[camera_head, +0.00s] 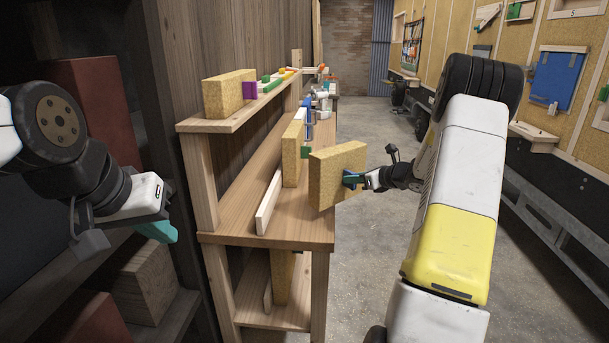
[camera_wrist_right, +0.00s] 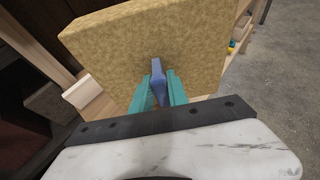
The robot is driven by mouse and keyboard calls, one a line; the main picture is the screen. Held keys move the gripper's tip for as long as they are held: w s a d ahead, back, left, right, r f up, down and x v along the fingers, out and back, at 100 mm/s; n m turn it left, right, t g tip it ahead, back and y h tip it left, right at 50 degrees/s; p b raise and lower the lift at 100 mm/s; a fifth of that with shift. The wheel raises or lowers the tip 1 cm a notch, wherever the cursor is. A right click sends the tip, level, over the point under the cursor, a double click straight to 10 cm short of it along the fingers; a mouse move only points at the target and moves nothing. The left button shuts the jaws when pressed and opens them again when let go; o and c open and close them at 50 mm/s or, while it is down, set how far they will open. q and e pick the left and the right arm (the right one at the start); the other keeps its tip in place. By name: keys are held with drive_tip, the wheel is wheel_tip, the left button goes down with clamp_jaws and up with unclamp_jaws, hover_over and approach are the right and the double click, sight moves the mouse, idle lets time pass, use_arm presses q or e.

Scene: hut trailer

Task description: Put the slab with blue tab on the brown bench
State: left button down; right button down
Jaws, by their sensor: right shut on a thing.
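The slab with blue tab (camera_head: 337,173) is a tan, cork-like block. My right gripper (camera_head: 352,181) is shut on its blue tab and holds it upright in front of the brown bench's near end. In the right wrist view, the teal fingers (camera_wrist_right: 158,92) clasp the blue tab (camera_wrist_right: 157,70), and the slab (camera_wrist_right: 150,40) fills the upper middle. The brown bench (camera_head: 285,231) is wooden, with an upper shelf and a lower shelf. Whether the slab touches the bench cannot be told. My left gripper (camera_head: 158,229) hangs empty at the left; its finger gap is not clear.
A tan slab with a purple tab (camera_head: 228,93) stands on the upper shelf (camera_head: 215,125). Another tan slab (camera_head: 291,152) with a green tab and a white board (camera_head: 269,203) stand on the bench top. A dark rack with red blocks (camera_head: 97,95) is at left. The aisle floor (camera_head: 355,250) is clear.

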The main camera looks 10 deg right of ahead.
sight(321, 193)
drive_tip(key=a, duration=0.7)
drive_tip(key=a+f, duration=0.1)
drive_tip(key=a, duration=0.3)
drive_tip(key=shift+w+a, duration=0.15)
drive_tip(key=shift+a, duration=0.7)
drive_tip(key=shift+d+f, duration=0.2)
drive_tip(key=shift+f, duration=1.65)
drive_tip(key=c, duration=1.3)
unclamp_jaws()
